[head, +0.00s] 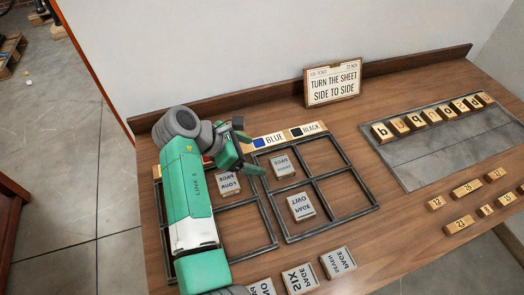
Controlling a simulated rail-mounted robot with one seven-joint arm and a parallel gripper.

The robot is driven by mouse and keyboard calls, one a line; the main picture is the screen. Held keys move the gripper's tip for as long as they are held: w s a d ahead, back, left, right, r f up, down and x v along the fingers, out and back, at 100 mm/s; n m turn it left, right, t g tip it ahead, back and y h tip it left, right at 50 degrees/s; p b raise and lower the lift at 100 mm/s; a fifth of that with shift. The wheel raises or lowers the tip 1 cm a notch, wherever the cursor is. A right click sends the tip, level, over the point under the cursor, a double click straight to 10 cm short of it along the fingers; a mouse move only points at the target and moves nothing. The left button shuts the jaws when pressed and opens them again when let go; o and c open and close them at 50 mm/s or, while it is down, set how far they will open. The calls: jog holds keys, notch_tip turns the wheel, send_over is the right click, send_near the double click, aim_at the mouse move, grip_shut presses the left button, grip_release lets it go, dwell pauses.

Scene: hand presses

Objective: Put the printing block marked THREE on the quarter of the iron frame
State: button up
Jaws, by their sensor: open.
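Two black iron frames, each with quarters, lie on the table: a left one (274,232) and a right one (345,177). Grey printing blocks carry mirrored or turned lettering. The left frame's upper right quarter holds a block that seems to read FOUR (228,184). In the right frame, block TWO (302,206) is in the lower left quarter and a block with a second word too small to read (283,166) is in the upper left. I cannot make out THREE on any block. My gripper (246,147) is open, above the left frame's upper right corner, with no block visible between its fingers.
Blocks SIX (299,279), SEVEN (338,262) and a partly cut-off one (262,288) lie at the front edge. The right frame's right quarters are empty. My arm hides much of the left frame. A sign (333,83) stands behind; a grey slab (435,148) with lettered blocks lies right.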

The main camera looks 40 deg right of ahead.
jog(key=shift+a+r, duration=0.1)
jog(key=w+a+r+m+t, duration=0.1)
jog(key=a+r+m+t, duration=0.25)
jog(key=r+t, duration=0.35)
jog(key=w+a+r+m+t, duration=0.2)
jog(key=r+m+t, duration=0.2)
jog(key=r, duration=0.6)
jog(key=w+a+r+m+t, duration=0.1)
jog(key=a+r+m+t, duration=0.25)
jog(key=r+t, duration=0.35)
jog(key=s+a+r+m+t+y, duration=0.3)
jog(key=s+a+r+t+y, duration=0.5)
jog(key=s+a+r, duration=0.8)
notch_tip(320, 180, up, 3)
jog(key=shift+s+a+f+t, duration=0.15)
jog(key=shift+s+a+t, duration=0.1)
jog(key=shift+s+t, duration=0.75)
